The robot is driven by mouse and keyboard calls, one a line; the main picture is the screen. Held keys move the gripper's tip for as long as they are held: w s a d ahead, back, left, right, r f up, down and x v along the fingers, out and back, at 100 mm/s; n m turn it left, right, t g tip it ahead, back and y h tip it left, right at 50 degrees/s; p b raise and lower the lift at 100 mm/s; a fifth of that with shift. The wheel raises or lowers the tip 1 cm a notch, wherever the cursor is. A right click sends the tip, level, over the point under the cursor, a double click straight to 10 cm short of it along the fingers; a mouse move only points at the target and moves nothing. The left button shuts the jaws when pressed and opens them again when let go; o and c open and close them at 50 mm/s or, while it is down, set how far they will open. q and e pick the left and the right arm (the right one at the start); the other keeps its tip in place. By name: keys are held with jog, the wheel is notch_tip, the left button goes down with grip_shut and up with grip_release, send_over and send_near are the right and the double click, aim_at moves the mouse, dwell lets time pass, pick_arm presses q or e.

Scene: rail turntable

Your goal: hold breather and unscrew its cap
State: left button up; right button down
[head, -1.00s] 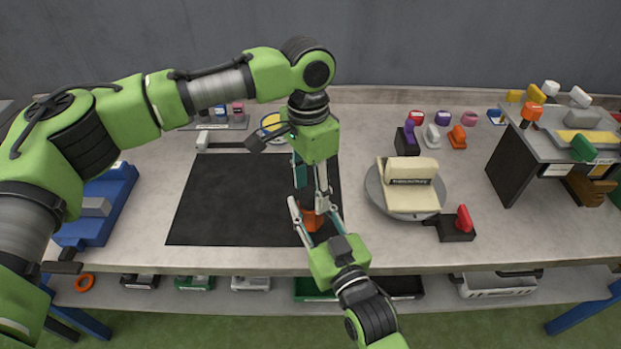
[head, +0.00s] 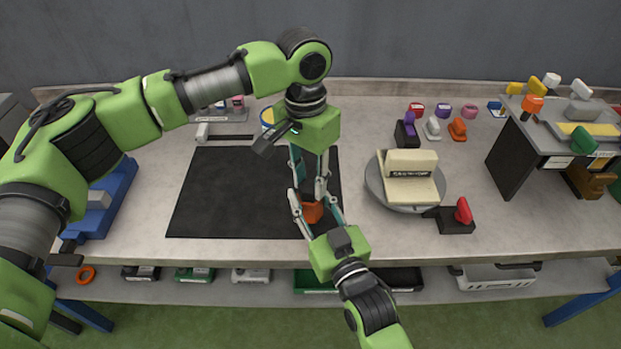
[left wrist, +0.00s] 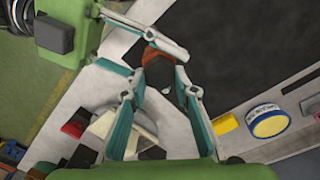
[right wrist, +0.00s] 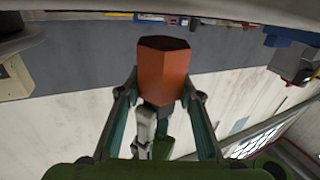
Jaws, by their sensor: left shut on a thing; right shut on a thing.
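The breather is an orange hexagonal body (head: 313,212) above the front of the bench, beside the black mat's right edge. My right gripper (head: 314,206) comes from the front and is shut on the orange body, which shows large between its fingertips in the right wrist view (right wrist: 163,75). My left gripper (head: 311,190) points down from above and is shut on the breather's cap end. In the left wrist view the orange body (left wrist: 158,54) lies beyond a dark part (left wrist: 159,75) between the left fingers. The fingers hide most of the cap, and its thread cannot be seen.
The black mat (head: 225,195) is bare on the left. A round turntable (head: 375,187) with a cream block stands to the right, with a red-handled black block (head: 457,220) near it. A raised shelf (head: 510,160) is far right. A blue fixture (head: 115,205) is at left.

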pick_arm(q)
jog(key=shift+w+n, duration=0.1)
jog(key=shift+n, duration=0.9)
jog(key=n, duration=0.2)
jog(key=shift+a+n, duration=0.1)
jog(key=shift+n, duration=0.3)
jog(key=n, duration=0.3)
jog(key=shift+a, duration=0.1)
jog(key=shift+n+t, duration=0.3)
jog(key=shift+n, duration=0.9)
jog(key=n, duration=0.3)
jog(key=shift+a+n, duration=0.1)
jog(key=shift+n, duration=0.3)
